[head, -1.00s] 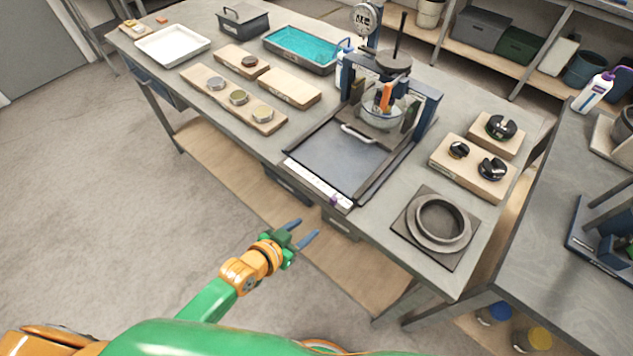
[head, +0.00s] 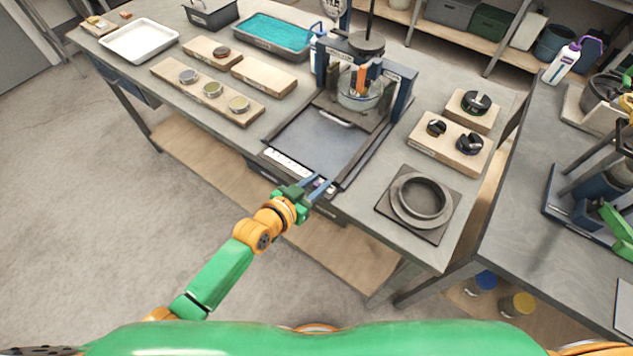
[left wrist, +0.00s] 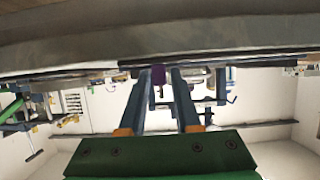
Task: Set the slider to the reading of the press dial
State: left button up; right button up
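The slider, a small purple block (left wrist: 158,74), sits at the front edge of the press tray, near the right end of a white scale strip (head: 288,163). My left gripper (head: 321,186) is at that edge, its two blue fingers open. In the left wrist view the slider shows between the fingertips (left wrist: 160,75), nearer the left finger; I cannot tell whether they touch. The press (head: 358,75) stands behind the tray. Its dial (head: 333,6) is cut by the top edge of the head view, and its reading is not legible. My right gripper is not in view.
Wooden boards with round pieces lie left (head: 207,92) and right (head: 452,143) of the press. A square plate with a ring (head: 385,208) lies right of the tray. A white tray (head: 112,50) and a teal-filled tray (head: 300,48) are further left. Floor in front is clear.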

pick_arm(q)
grip_shut()
jog(key=shift+w+a+f, duration=0.1)
dwell(1.1)
